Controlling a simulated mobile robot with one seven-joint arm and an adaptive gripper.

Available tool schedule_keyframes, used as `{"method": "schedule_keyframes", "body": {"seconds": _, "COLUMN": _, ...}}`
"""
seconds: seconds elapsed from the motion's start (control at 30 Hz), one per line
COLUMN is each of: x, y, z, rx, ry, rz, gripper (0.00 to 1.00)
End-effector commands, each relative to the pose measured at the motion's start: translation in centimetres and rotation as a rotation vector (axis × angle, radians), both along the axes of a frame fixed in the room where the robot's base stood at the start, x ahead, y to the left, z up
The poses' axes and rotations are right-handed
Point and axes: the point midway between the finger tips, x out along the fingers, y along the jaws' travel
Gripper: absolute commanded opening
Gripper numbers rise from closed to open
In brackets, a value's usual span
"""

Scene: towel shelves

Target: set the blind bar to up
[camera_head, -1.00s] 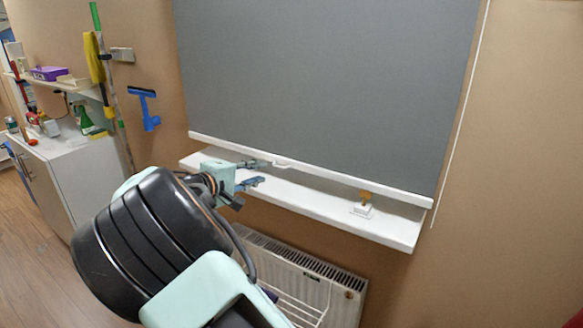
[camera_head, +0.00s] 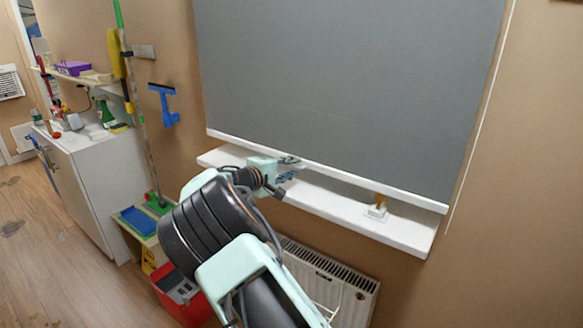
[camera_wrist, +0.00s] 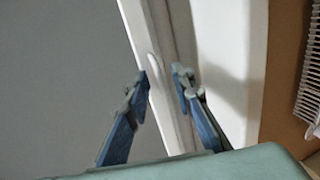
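The blind bar (camera_head: 330,172) is the white strip along the lower edge of the grey blind (camera_head: 345,85). It hangs a little above the white window sill (camera_head: 400,232). In the wrist view the bar (camera_wrist: 139,25) runs down between the fingers and carries a small pale tab (camera_wrist: 154,66). My gripper (camera_head: 292,168) is at the bar, left of its middle, above the sill. In the wrist view my gripper (camera_wrist: 160,80) is open, one blue finger on each side of the bar's line. Whether a finger touches the bar cannot be told.
A small white object with an orange top (camera_head: 377,208) stands on the sill's right part. A radiator (camera_head: 325,275) is below. A white cabinet (camera_head: 85,190), red bucket (camera_head: 183,298) and blue squeegee (camera_head: 164,104) are at left. The wall right of the blind has a thin white cord (camera_head: 482,115).

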Motion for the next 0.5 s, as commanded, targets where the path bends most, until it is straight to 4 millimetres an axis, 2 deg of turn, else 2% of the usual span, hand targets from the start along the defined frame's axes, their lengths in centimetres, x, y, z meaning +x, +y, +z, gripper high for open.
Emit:
{"method": "schedule_keyframes", "body": {"seconds": 0.2, "x": 0.04, "y": -0.01, "z": -0.02, "rx": 0.0, "ry": 0.0, "rz": 0.0, "gripper": 0.22}}
{"method": "schedule_keyframes", "body": {"seconds": 0.4, "x": 0.01, "y": 0.0, "z": 0.0, "rx": 0.0, "ry": 0.0, "rz": 0.0, "gripper": 0.01}}
{"method": "schedule_keyframes", "body": {"seconds": 0.5, "x": 0.01, "y": 0.0, "z": -0.01, "rx": 0.0, "ry": 0.0, "rz": 0.0, "gripper": 0.0}}
